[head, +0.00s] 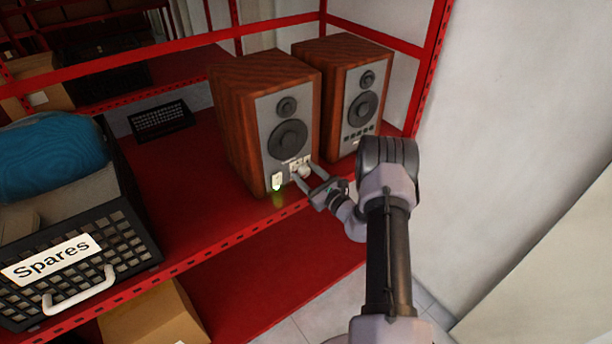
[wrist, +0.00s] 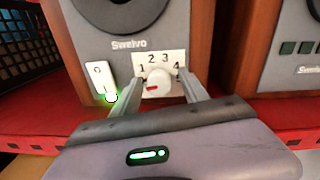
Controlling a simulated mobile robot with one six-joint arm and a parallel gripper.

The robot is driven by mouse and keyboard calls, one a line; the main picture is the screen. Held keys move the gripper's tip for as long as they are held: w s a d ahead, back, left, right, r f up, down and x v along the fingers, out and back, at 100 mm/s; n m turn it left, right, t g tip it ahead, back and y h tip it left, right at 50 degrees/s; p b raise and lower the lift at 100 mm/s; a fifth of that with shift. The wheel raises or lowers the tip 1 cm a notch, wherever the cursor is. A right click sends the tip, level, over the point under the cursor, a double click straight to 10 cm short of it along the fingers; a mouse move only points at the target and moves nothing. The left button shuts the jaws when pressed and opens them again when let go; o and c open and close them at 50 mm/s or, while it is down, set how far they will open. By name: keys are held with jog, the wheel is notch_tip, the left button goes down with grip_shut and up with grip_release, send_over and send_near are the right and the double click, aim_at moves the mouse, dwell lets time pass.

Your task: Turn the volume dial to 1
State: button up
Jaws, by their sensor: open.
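The volume dial (wrist: 158,82) is a round white knob with a red mark, low on the front of the left wooden speaker (head: 265,125). A label with the numbers 1 to 4 (wrist: 155,58) arcs above it. The red mark points left and slightly down, on the side of the 1. In the head view the dial (head: 304,171) is small and pale. My gripper (wrist: 160,88) is open, its two fingers on either side of the dial. I cannot tell whether they touch it.
A white power switch (wrist: 102,80) with a green light sits left of the dial. A second speaker (head: 345,95) stands to the right. The shelf's front edge lies below my gripper.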

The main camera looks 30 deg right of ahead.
jog(key=shift+w, duration=0.1)
grip_shut()
jog(key=shift+m, duration=0.3)
jog(key=m, duration=0.3)
jog(key=shift+a+m, duration=0.1)
jog(key=shift+m, duration=2)
grip_release()
